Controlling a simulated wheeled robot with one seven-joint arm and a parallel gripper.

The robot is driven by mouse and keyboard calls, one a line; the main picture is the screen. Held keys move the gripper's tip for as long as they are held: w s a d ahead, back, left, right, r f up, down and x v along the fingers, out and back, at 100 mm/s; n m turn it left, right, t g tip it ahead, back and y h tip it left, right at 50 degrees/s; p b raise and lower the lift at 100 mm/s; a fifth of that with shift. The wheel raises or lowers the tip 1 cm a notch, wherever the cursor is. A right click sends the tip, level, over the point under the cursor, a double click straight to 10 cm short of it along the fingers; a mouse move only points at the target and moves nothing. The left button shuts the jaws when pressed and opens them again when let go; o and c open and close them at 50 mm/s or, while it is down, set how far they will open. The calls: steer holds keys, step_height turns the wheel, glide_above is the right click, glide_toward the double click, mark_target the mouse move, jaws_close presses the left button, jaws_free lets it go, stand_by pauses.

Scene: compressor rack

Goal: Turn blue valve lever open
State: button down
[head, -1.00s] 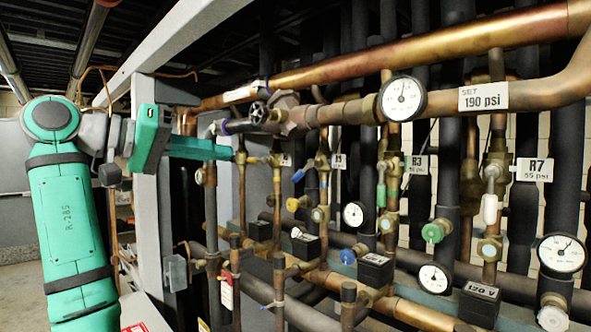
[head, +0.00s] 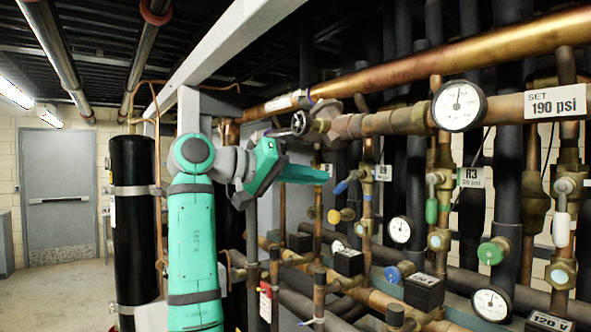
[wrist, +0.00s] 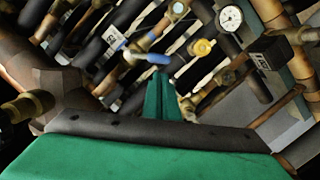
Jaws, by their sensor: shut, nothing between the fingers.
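The blue valve lever (head: 341,187) sticks out to the left from a brass valve beside the pipe with the small white tag (head: 382,173) in the head view. In the wrist view the blue lever (wrist: 157,58) lies just beyond my fingertips, near the middle. My green gripper (head: 327,177) has its fingers together and empty, with the tips a little above and left of the lever in the head view. The closed fingers also show in the wrist view (wrist: 162,80). I see no clear contact; the depth gap is hard to judge.
A yellow knob (head: 334,216) sits just below the blue lever. A green lever (head: 431,210) and a pressure gauge (head: 400,230) are to the right. A copper pipe (head: 430,67) and a handwheel (head: 300,123) are above. Open floor (head: 65,300) lies at the left.

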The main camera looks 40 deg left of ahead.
steer(key=shift+w+d+f, duration=0.4)
steer(key=shift+d+f, duration=0.1)
steer(key=shift+d, duration=0.2)
steer(key=shift+d+f, duration=0.1)
steer(key=shift+f, duration=0.3)
steer(key=shift+r, duration=0.1)
